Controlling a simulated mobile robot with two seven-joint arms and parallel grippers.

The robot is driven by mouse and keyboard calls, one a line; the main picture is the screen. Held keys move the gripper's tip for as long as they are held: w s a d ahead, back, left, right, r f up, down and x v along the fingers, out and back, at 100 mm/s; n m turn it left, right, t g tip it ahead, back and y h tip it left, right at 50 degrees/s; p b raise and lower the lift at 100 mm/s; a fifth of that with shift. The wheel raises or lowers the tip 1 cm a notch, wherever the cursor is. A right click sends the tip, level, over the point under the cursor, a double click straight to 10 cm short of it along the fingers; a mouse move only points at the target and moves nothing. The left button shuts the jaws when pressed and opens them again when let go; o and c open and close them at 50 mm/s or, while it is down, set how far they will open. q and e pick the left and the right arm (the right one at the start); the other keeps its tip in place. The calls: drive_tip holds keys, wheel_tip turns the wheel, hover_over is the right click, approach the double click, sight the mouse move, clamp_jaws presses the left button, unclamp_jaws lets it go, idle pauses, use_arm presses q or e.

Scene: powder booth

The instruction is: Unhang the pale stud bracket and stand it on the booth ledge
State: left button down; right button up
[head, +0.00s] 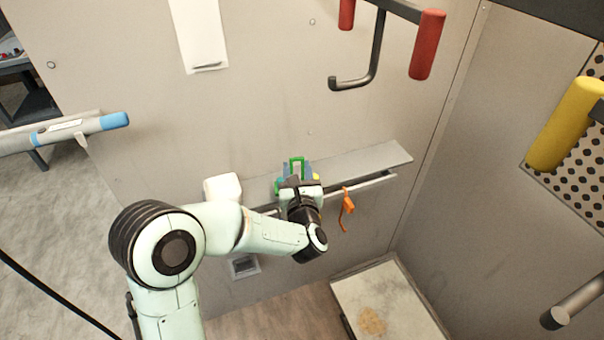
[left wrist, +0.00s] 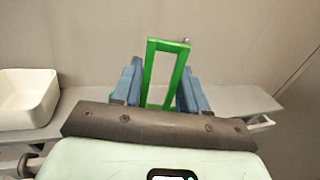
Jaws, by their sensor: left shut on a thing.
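My left gripper (head: 298,172) is at the booth ledge (head: 385,158), along the back wall. In the left wrist view its blue fingers (left wrist: 160,92) are shut on an upright, bright green open frame (left wrist: 183,62). The green frame also shows in the head view (head: 297,161), above the gripper. The ledge shows behind the fingers in the wrist view (left wrist: 240,100). The frame's lower end is hidden by my gripper, so I cannot tell whether it touches the ledge. I cannot make out a pale bracket; the held piece looks green. My right gripper is not in view.
A white open bin (head: 222,187) stands at the ledge's left end. An orange hooked piece (head: 347,205) hangs from the rail (head: 375,185) under the ledge. The ledge's right part is clear. Red cylinders (head: 427,45) hang above, and a yellow one (head: 565,125) is at right.

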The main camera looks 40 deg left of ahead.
use_arm(q)
drive_tip(key=w+a+p, duration=0.1)
drive_tip(key=a, duration=0.1)
drive_tip(key=w+a+p, duration=0.1)
drive_tip(key=a, duration=0.1)
drive_tip(key=w+a+f+p, duration=0.1)
drive_tip(key=a+p, duration=0.1)
drive_tip(key=a, duration=0.1)
drive_tip(key=shift+w, duration=0.3)
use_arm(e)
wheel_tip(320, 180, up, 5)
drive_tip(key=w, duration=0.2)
use_arm(q)
drive_tip(key=f+b, duration=0.1)
drive_tip(key=b, duration=0.1)
drive_tip(key=f+b, duration=0.1)
drive_tip(key=b, duration=0.1)
drive_tip(key=shift+s+d+f, duration=0.15)
drive_tip(key=shift+s+f, duration=0.05)
drive_tip(key=shift+f, duration=0.05)
drive_tip(key=shift+w+f+b, duration=0.15)
drive_tip(key=shift+f+b, duration=0.2)
drive_tip(key=shift+b, duration=0.3)
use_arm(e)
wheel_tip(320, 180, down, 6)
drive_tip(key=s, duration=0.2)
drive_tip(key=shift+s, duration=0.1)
use_arm(q)
drive_tip(key=c, duration=0.5)
unclamp_jaws()
